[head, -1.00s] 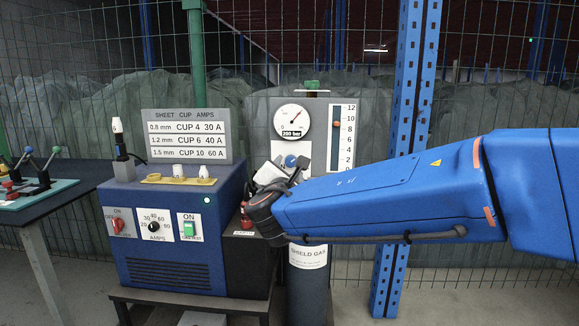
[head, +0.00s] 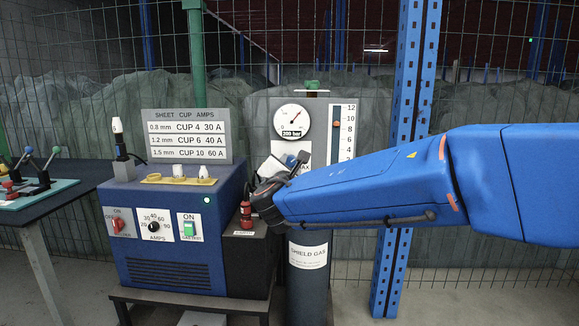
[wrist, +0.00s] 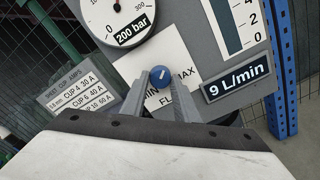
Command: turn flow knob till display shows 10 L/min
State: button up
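The blue flow knob (wrist: 160,76) with a white mark sits on a white label plate below the round gauge. It shows partly in the head view (head: 291,160). My gripper (wrist: 160,80) has one finger on each side of the knob, close against it, and looks shut on it. The display (wrist: 237,84) reads 9 L/min in the wrist view. My arm hides the display in the head view. The flow scale (head: 342,130) has a red marker between 8 and 10.
The round pressure gauge (head: 292,120) reads 200 bar, just above the knob. A blue welding machine (head: 175,270) with a red switch, dial and green switch stands to the left. A red object (head: 246,213) sits beside it. A blue post (head: 405,90) rises on the right.

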jog(key=shift+m, duration=0.8)
jog(key=o, duration=1.1)
jog(key=shift+c, duration=0.2)
jog(key=s, duration=1.7)
jog(key=shift+s+a, duration=0.2)
jog(key=shift+a, duration=0.05)
